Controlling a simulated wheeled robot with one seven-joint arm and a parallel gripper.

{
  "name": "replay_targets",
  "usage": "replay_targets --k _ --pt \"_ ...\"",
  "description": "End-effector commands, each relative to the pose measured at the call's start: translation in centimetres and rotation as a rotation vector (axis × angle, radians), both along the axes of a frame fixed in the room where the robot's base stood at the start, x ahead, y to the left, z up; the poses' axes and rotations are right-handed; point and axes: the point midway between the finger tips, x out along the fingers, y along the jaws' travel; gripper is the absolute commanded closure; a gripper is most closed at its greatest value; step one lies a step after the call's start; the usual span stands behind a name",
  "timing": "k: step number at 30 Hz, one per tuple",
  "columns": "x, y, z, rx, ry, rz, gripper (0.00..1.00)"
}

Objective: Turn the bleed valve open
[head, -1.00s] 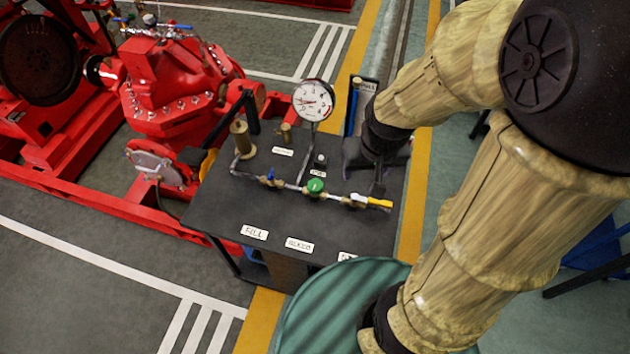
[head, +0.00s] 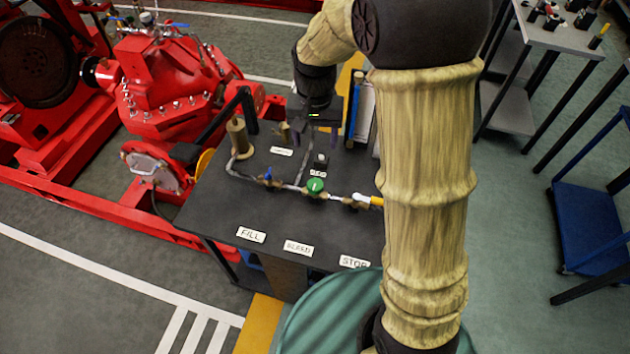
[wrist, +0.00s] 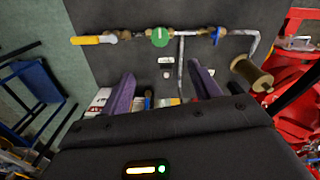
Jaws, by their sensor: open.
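The green round knob (head: 315,186) sits on the pipe on the black bench, in line with the BLEED label (head: 298,248). It also shows at the top of the wrist view (wrist: 160,37), past the fingertips. A blue-handled valve (head: 267,175) is to its left and a yellow-handled lever (head: 370,200) to its right, partly behind my arm. My gripper (head: 321,138) is over the back part of the bench, behind the knob and apart from it. In the wrist view its two purple fingers (wrist: 163,85) stand wide open with nothing gripped between them.
The black bench top (head: 225,208) also carries a brass cylinder (head: 237,138) and a small black push-button block (head: 321,160). FILL (head: 251,235) and STOP (head: 354,262) labels lie along the front. A red pump (head: 165,85) stands left.

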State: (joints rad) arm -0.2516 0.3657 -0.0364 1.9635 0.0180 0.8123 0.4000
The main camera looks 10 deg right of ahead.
Motion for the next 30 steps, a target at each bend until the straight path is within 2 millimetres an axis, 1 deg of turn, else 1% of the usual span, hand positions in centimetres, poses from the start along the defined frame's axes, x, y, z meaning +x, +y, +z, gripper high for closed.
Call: replay_targets --k 5,24,30 --pt "-0.1 0.0 -1.7 -0.001 0.004 0.002 0.38" --pt "-0.1 0.0 -12.8 -0.001 0.005 0.002 0.38" --pt "-0.1 0.0 -15.9 0.000 0.004 0.002 0.38"
